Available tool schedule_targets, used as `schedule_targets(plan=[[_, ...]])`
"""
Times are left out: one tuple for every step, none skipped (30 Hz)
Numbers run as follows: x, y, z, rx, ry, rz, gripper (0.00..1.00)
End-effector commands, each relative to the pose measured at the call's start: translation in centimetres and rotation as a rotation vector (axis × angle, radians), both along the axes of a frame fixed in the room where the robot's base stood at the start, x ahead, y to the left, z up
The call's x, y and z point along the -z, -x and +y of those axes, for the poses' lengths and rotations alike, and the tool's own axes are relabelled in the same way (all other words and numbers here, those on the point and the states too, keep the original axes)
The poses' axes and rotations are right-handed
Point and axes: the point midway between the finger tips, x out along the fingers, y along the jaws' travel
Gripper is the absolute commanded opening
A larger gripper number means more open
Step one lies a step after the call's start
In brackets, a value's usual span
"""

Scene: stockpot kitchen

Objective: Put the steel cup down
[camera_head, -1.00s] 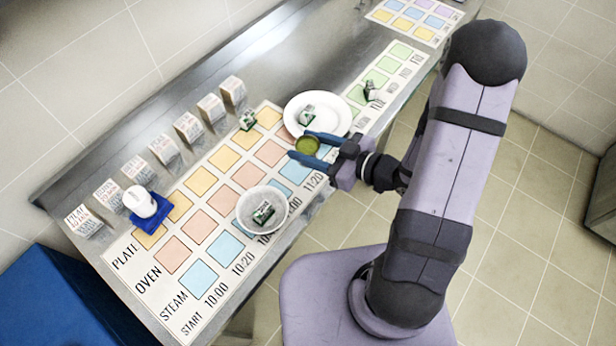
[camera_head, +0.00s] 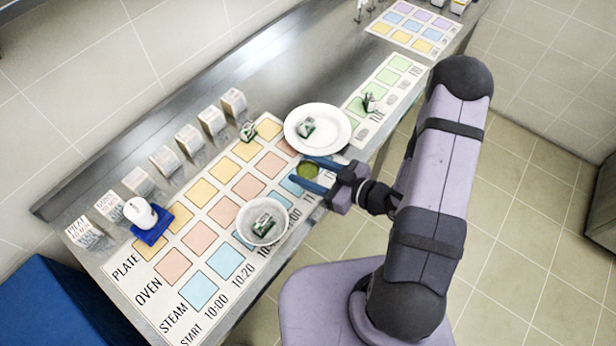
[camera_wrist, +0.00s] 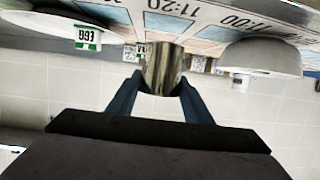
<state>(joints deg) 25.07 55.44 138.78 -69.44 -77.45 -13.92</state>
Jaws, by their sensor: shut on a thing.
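The steel cup (camera_head: 308,169) is upright in my gripper, with an olive-green inside seen from above. Its shiny metal side shows in the wrist view (camera_wrist: 163,68). My gripper (camera_wrist: 162,84) is shut on it, one dark blue finger on each side. The cup is over the printed mat (camera_head: 172,266), near the blue row, between the white plate and the white bowl. In the wrist view its base is close to the mat; I cannot tell whether it touches.
The white plate (camera_head: 334,118) holds a small green-and-white block (camera_head: 306,127). The white bowl (camera_head: 248,212) holds a similar one. Several white label blocks (camera_head: 190,139) line the mat's back edge. A white rounded object stands on a blue base (camera_head: 152,236) at left. Coloured squares between are free.

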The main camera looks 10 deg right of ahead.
Motion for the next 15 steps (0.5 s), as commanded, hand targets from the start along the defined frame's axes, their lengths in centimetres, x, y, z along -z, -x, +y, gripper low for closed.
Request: schedule_targets(plan=[[0.0, 0.0, 0.0, 0.000, -0.001, -0.001, 0.18], [0.0, 0.0, 0.0, 0.000, -0.001, -0.001, 0.18], [0.0, 0.0, 0.0, 0.000, -0.001, -0.001, 0.18], [0.1, 0.0, 0.0, 0.000, -0.001, -0.001, 0.18], [0.2, 0.0, 0.0, 0.000, -0.001, -0.001, 0.18], [0.4, 0.0, 0.0, 0.000, -0.001, 0.000, 0.18], [0.5, 0.0, 0.0, 0.000, -0.001, 0.000, 0.18], [0.8, 0.1, 0.0, 0.000, -0.001, 0.002, 0.18], [1.1, 0.1, 0.0, 0.000, -0.001, 0.002, 0.18], [1.4, 0.1, 0.0, 0.000, -0.001, 0.002, 0.18], [1.7, 0.1, 0.0, 0.000, -0.002, 0.002, 0.18], [2.1, 0.1, 0.0, 0.000, -0.002, 0.002, 0.18], [2.4, 0.0, 0.0, 0.000, -0.001, 0.002, 0.18], [2.7, 0.0, 0.0, -0.001, -0.001, 0.001, 0.18], [3.0, 0.1, 0.0, 0.000, -0.001, 0.002, 0.18]])
